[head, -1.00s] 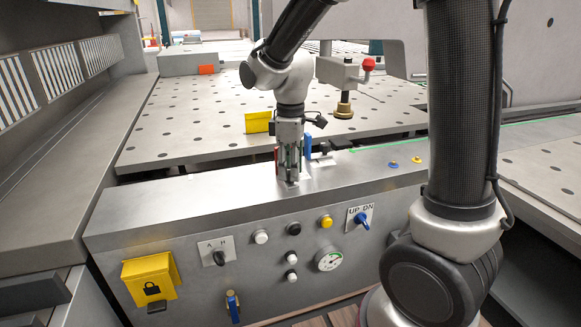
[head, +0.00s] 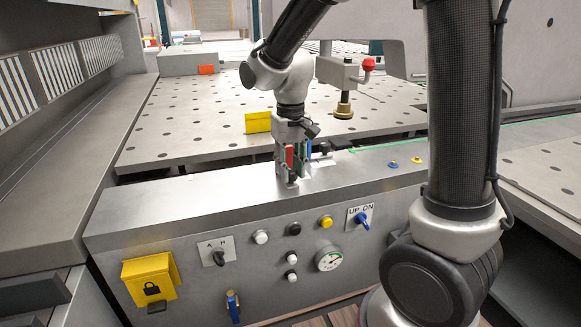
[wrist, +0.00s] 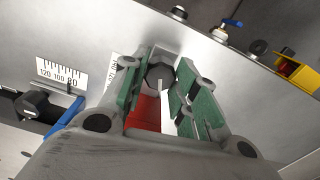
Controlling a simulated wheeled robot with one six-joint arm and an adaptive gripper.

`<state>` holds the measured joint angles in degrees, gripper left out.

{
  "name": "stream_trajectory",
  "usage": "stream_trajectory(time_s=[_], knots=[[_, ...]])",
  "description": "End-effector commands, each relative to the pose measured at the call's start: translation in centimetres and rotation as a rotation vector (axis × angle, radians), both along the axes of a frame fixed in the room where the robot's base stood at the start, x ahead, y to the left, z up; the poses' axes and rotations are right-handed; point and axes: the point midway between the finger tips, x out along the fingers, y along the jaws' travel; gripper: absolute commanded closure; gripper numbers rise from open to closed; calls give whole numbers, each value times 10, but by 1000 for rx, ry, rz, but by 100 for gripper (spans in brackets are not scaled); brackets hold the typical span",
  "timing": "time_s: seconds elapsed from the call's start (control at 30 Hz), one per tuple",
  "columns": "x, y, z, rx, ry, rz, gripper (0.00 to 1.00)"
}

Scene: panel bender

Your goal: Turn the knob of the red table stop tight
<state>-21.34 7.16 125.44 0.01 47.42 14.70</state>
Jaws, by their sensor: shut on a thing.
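The red table stop (wrist: 145,112) shows between my fingers in the wrist view, with its dark knob (wrist: 160,75) between the green finger pads. In the head view the red stop (head: 290,156) is partly hidden behind my gripper (head: 288,181), which points down on the top of the grey front beam. My gripper (wrist: 161,77) is shut on the knob in the wrist view. From these frames I cannot tell how tight the knob is.
A blue stop (wrist: 66,117) with a black knob (wrist: 33,103) stands close beside my gripper, near a printed scale (wrist: 63,72). The beam's front (head: 200,290) carries buttons, a gauge (head: 328,260) and a yellow lock box (head: 150,281). The beam top to the left is clear.

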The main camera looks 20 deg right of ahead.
Motion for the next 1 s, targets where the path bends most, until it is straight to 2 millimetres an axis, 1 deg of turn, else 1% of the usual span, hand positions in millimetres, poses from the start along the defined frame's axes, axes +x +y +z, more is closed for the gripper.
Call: stream_trajectory(time_s=[0.2,0.5,0.7,1.0], knots=[[1,0,1,0,-3,-173,95],[1,0,1,1,-3,-332,95],[1,0,1,1,-3,-381,95],[1,0,1,1,-3,-394,95]])
